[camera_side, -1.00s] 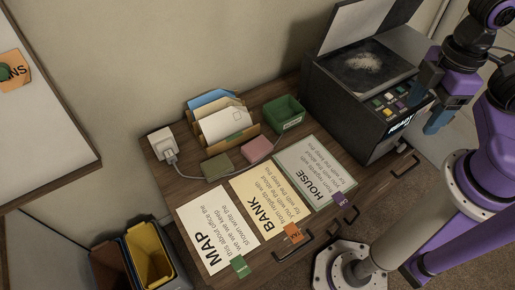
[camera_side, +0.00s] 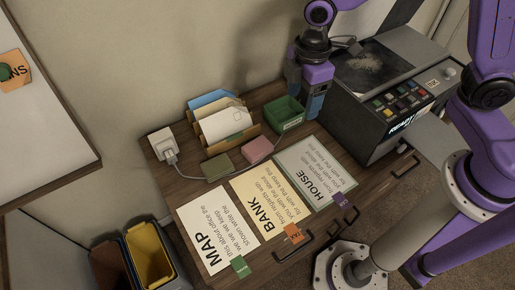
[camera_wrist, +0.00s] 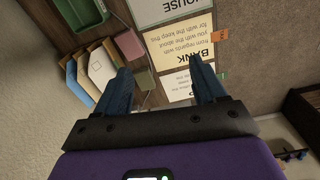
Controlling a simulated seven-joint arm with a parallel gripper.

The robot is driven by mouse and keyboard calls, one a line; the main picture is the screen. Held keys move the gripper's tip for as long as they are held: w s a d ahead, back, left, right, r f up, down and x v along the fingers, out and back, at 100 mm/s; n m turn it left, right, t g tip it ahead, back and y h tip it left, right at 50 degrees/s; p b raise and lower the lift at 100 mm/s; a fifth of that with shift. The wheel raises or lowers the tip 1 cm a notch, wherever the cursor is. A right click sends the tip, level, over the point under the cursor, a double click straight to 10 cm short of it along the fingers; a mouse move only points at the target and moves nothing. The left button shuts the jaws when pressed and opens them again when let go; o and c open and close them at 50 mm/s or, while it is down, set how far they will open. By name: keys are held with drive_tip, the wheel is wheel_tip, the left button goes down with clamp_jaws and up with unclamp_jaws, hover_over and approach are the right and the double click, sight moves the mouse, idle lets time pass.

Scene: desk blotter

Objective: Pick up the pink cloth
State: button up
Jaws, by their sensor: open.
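The pink cloth (camera_side: 258,149) is a small folded pad lying on the wooden desk, between an olive-green pad (camera_side: 217,166) and the green bin. My gripper (camera_side: 313,110) is to the right of the cloth in the side view, above the desk beside the green bin and apart from the cloth. In the wrist view my gripper (camera_wrist: 158,83) has its two blue fingers spread wide with nothing held between them.
A green bin (camera_side: 290,125) stands right of the cloth and an envelope rack (camera_side: 250,131) behind it. The MAP, BANK and HOUSE sheets (camera_side: 318,171) lie in front. A dark copier (camera_side: 350,125) stands at right. A charger cable (camera_side: 187,177) runs by the olive pad.

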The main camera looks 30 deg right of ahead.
drive_tip(key=w+a+f+n, duration=0.2)
drive_tip(key=w+a+f, duration=0.2)
drive_tip(key=w+f, duration=0.7)
hover_over(258, 146)
drive_tip(key=shift+n, duration=0.3)
drive_tip(key=f, duration=1.1)
drive_tip(key=shift+w+d+f, duration=0.15)
drive_tip(key=shift+d+f, duration=0.05)
drive_tip(key=shift+d, duration=0.1)
drive_tip(key=shift+a+f, duration=0.2)
drive_tip(key=shift+f, duration=1.15)
drive_tip(key=shift+a+f, duration=0.15)
drive_tip(key=shift+f, duration=1.15)
drive_tip(key=c, duration=0.7)
